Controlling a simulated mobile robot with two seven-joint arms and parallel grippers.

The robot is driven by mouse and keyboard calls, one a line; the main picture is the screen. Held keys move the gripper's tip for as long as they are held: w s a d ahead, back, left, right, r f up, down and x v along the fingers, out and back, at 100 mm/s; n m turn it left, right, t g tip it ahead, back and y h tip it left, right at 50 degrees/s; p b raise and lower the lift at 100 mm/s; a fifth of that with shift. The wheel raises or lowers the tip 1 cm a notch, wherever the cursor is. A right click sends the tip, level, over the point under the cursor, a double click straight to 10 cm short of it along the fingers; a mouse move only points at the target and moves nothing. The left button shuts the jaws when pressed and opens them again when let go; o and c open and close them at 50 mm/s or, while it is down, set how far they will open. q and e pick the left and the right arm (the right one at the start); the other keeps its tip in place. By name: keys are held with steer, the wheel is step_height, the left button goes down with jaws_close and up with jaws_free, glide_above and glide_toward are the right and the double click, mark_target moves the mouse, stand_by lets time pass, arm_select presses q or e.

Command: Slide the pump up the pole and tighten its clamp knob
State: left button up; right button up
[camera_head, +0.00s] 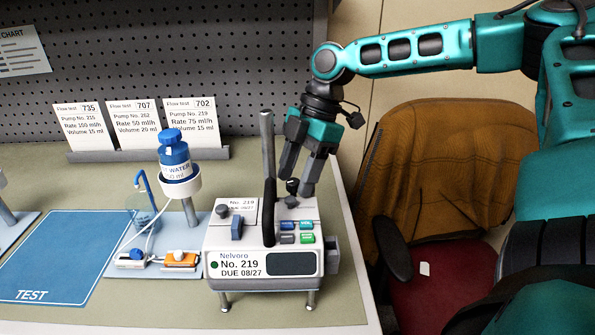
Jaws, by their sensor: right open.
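The pump (240,266), a white box labelled Nelvoro No. 219, stands on short legs on the bench. It has coloured buttons, a dark screen and a dark upright handle-like part (269,220). A grey upright pole (267,140) rises just behind the pump. A small dark knob (292,186) shows at the pump's back right, partly hidden by the fingers. My right gripper (298,180) points down, open, with its fingertips at this knob; I cannot tell whether they touch it. My left gripper is not in view.
A blue water bottle (174,157) on a stand, with tubing, is left of the pump. A blue TEST mat (60,255) lies further left. Several flow test cards (134,125) stand behind. The bench's right edge is close to the pump; a chair (440,170) is beyond.

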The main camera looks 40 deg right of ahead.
jaws_close()
steer(key=shift+r+m, duration=0.1)
steer(key=shift+m, duration=0.2)
steer(key=shift+s+m+t+p, duration=0.1)
steer(key=shift+m+t+p, duration=0.3)
steer(key=shift+m, duration=0.5)
steer(key=m+t, duration=0.1)
steer(key=m, duration=0.2)
steer(key=shift+s+a+m+h, duration=0.1)
steer(key=shift+m+h, duration=0.2)
steer(key=m+t+h, duration=0.1)
steer(key=m, duration=0.2)
steer(key=m+t+h, duration=0.1)
steer(key=m, duration=0.2)
steer(key=shift+s+a, duration=0.15)
steer(key=shift+a, duration=0.05)
steer(key=shift+m, duration=0.3)
jaws_free()
